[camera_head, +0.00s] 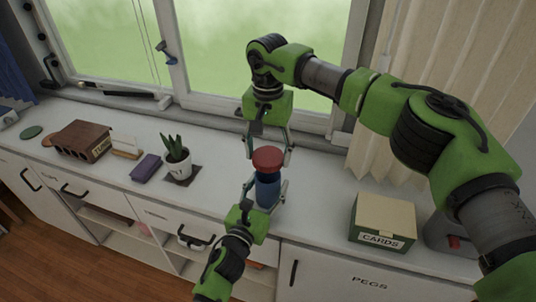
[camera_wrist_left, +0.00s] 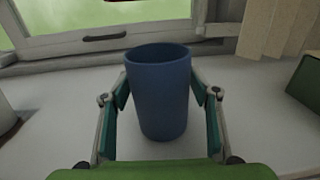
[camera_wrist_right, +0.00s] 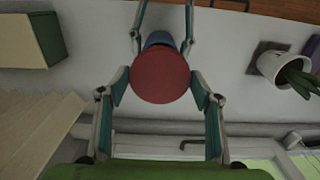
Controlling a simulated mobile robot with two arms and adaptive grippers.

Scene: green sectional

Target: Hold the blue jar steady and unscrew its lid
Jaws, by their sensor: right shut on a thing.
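The blue jar (camera_head: 267,192) stands upright on the white counter. In the left wrist view the jar (camera_wrist_left: 160,100) shows an open rim with no lid on it. My left gripper (camera_head: 268,190) has its fingers on both sides of the jar and looks shut on it; it also shows in the left wrist view (camera_wrist_left: 161,88). The red lid (camera_head: 267,157) is over the jar in the head view, and it fills the middle of the right wrist view (camera_wrist_right: 160,76). My right gripper (camera_head: 268,150) comes from above, shut on the lid. The lid hides most of the jar in the right wrist view.
A green box marked CARDS (camera_head: 382,222) stands to the right. A potted plant (camera_head: 176,158), a purple item (camera_head: 146,167) and a brown box (camera_head: 82,141) are to the left. The window and its frame (camera_head: 205,108) are behind. Counter near the jar is clear.

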